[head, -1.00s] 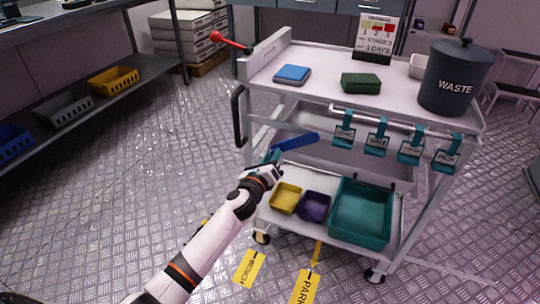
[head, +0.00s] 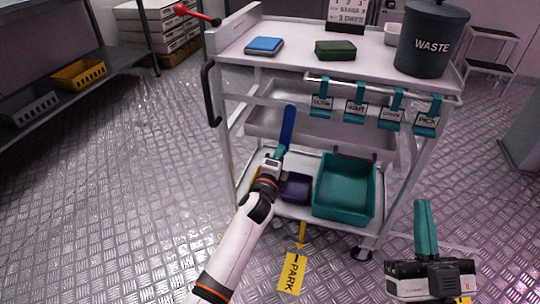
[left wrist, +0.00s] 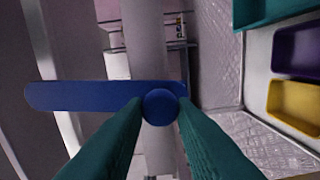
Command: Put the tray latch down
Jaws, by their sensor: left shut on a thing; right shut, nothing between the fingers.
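The tray latch looks like a long blue bar (head: 288,126) with a round blue knob at one end. My left gripper (head: 281,151) is shut on its knob end, in front of the cart's lower tray. In the head view the bar points almost straight up. The left wrist view shows the knob (left wrist: 160,107) between the teal fingertips, with the bar (left wrist: 90,96) reaching left. I cannot tell whether the bar is joined to the cart. My right gripper (head: 424,205) is shut and empty at the lower right, fingers pointing up.
The cart (head: 277,63) carries a blue pad (head: 264,46), a green block (head: 336,50) and a waste bin (head: 432,40). Teal tags hang from its rail. A teal bin (head: 345,190) and purple bin (head: 297,188) sit on its bottom shelf. A red lever (head: 195,14) sticks out at left.

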